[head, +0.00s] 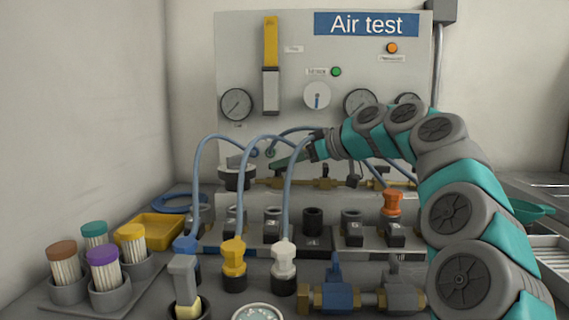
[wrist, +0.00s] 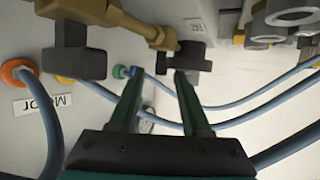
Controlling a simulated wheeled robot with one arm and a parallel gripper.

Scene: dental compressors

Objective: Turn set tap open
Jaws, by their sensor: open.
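My gripper (head: 280,163) reaches left across the front of the Air test panel (head: 290,60), above a brass pipe line (head: 295,183). In the wrist view my gripper (wrist: 160,74) is open, with nothing between its two dark green fingers. A dark tap-like knob (wrist: 190,57) is just beyond the right fingertip, at the end of the brass pipe; contact cannot be told. A small label beside it is too blurred to read surely. A larger dark handle (wrist: 75,62) is at the upper left. Which one is the set tap cannot be told for certain.
Blue hoses (head: 210,150) loop in front of the panel and pass close to my gripper. Gauges (head: 237,104) are on the panel. Coloured connectors (head: 233,262), a yellow tray (head: 160,230) and brush-filled cups (head: 105,270) crowd the bench below.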

